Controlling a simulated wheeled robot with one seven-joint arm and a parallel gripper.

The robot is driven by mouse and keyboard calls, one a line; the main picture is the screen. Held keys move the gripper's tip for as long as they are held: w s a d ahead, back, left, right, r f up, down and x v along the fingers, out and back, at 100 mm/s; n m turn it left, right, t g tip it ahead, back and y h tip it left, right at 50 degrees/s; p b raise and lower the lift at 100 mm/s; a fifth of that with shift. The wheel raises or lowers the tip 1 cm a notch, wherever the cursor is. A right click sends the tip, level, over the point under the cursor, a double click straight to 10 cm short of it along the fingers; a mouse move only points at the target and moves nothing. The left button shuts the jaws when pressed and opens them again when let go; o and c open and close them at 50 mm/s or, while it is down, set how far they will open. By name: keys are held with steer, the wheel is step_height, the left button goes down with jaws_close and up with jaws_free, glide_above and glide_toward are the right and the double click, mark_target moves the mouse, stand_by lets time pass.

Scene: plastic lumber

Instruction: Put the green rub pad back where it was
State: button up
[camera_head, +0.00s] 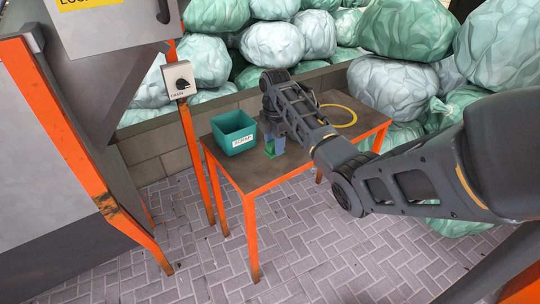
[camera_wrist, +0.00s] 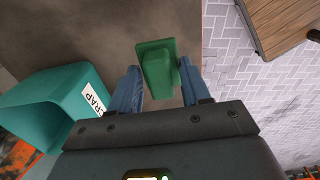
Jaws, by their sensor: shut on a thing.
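The green rub pad (camera_wrist: 156,66) is between the two blue fingers of my gripper (camera_wrist: 160,82) in the wrist view. It looks like a small green block with a raised handle part, and the fingers are shut on that part. In the head view the pad (camera_head: 270,151) shows as a small green patch below my gripper (camera_head: 274,146), at the table top (camera_head: 258,178). I cannot tell whether the pad touches the table. The teal bin labelled SCRAP (camera_head: 234,132) stands just left of my gripper.
A yellow ring (camera_head: 351,122) lies on the table's right part. Wrapped green bales (camera_head: 275,45) are piled behind a low wall. A grey machine with orange legs (camera_head: 60,120) and a switch box (camera_head: 179,80) stand at left. The table's front is bare.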

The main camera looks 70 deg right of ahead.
mark_target(270, 155)
steer(key=shift+w+a+f, duration=0.45)
steer(key=shift+w, duration=0.1)
steer(key=shift+a+f, duration=0.1)
steer(key=shift+f, duration=1.95)
steer(key=o, duration=0.9)
step_height(270, 155, up, 12)
steer(key=shift+r, duration=0.1)
